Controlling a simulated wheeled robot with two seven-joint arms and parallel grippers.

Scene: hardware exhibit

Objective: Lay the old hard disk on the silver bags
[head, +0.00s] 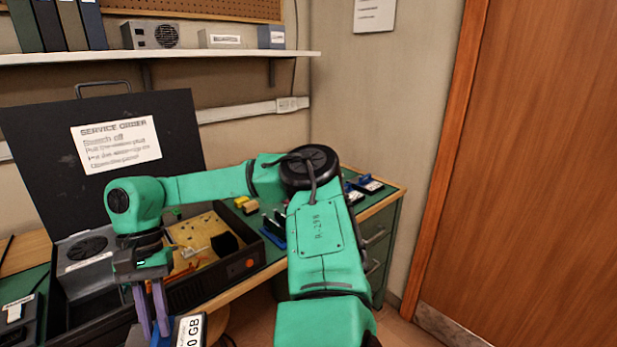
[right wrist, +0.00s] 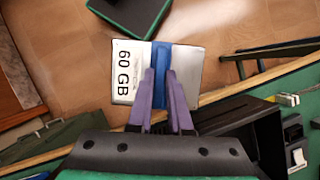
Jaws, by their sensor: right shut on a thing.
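My right gripper (head: 152,312) is shut on the old hard disk (head: 190,331), which shows only in part at the bottom of the head view. In the right wrist view the hard disk (right wrist: 125,72) is a silver block with a white "60 GB" label and a blue band, gripped between the purple fingers (right wrist: 161,88). It is held in the air in front of the bench edge, with the floor below it. I cannot make out the silver bags in either view. My left gripper is not in view.
An open black computer case (head: 250,266) with its lid raised stands on the green bench behind my right gripper. Blue holders (head: 272,232) stand right of it. A dark green padded surface (right wrist: 135,12) is at the top of the wrist view. A wooden door (head: 530,150) is at right.

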